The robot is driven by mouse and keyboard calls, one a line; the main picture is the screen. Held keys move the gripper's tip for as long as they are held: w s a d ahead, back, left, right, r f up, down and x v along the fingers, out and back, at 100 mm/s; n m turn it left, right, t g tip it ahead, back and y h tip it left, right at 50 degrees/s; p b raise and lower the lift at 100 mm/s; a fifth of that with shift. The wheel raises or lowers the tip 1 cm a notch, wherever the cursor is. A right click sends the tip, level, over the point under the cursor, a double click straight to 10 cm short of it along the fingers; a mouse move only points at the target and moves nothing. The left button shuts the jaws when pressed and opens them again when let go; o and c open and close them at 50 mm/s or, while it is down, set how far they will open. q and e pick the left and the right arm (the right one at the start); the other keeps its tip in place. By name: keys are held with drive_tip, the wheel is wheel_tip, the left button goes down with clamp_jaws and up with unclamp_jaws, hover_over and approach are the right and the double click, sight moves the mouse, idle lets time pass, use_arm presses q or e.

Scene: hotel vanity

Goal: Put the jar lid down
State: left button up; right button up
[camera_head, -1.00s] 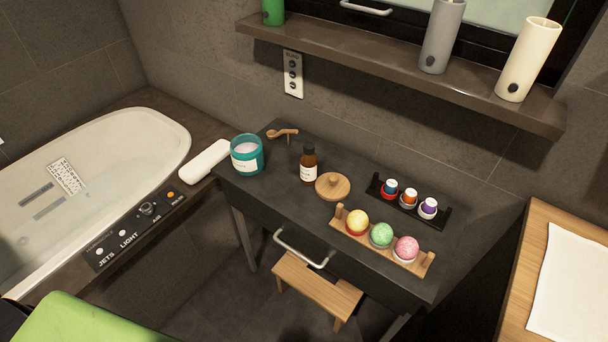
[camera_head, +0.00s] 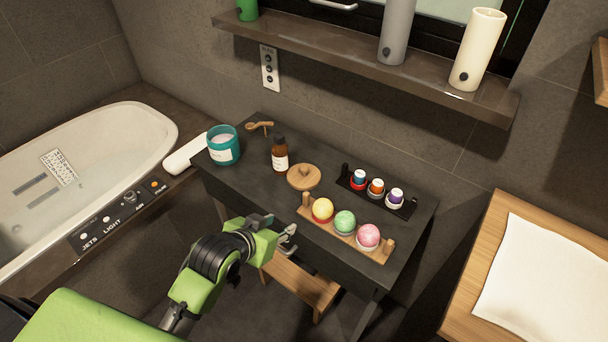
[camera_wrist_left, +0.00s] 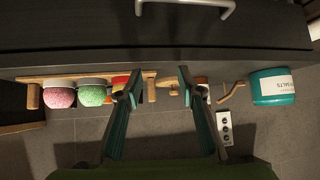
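The jar lid, a round wooden disc with a knob (camera_head: 304,177), lies flat on the dark vanity top (camera_head: 245,185), right of the brown bottle (camera_head: 280,156). The open teal jar (camera_head: 223,146) stands at the left end. My left gripper (camera_head: 281,232) is in front of the vanity's front edge, apart from the lid. In the left wrist view its two fingers (camera_wrist_left: 157,82) are spread with nothing held between them. Part of the lid (camera_wrist_left: 168,88) shows beyond the fingers, and the teal jar (camera_wrist_left: 272,86) is at the right. My right gripper is not in view.
A wooden rack with yellow, green and pink balls (camera_head: 345,222) sits right of the lid, before a dark rack of small capped pots (camera_head: 376,188). A wooden scoop (camera_head: 259,126) lies behind the jar. A drawer handle (camera_wrist_left: 185,4) shows near the gripper. A stool (camera_head: 300,283) stands below.

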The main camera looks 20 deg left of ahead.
use_arm(q)
drive_tip(key=w+r+t, duration=0.1)
drive_tip(key=w, duration=0.2)
drive_tip(key=w+r+t, duration=0.1)
drive_tip(key=w+r, duration=0.1)
drive_tip(key=w, duration=0.1)
drive_tip(key=w+r, duration=0.2)
drive_tip(key=w, duration=0.1)
drive_tip(key=shift+a+r+t+h, duration=0.25)
drive_tip(key=shift+a+t+h, duration=0.05)
drive_tip(key=shift+a+t, duration=0.1)
approach(303, 168)
drive_tip(key=x, duration=0.2)
drive_tip(key=d+x, duration=0.1)
drive_tip(key=x, duration=0.1)
drive_tip(key=shift+f, duration=0.1)
drive_tip(key=shift+a+x, duration=0.2)
drive_tip(key=shift+x, duration=1.35)
drive_tip(key=shift+a+x, duration=0.25)
drive_tip(key=shift+x, duration=1.25)
drive_tip(key=shift+w, duration=0.1)
clamp_jaws()
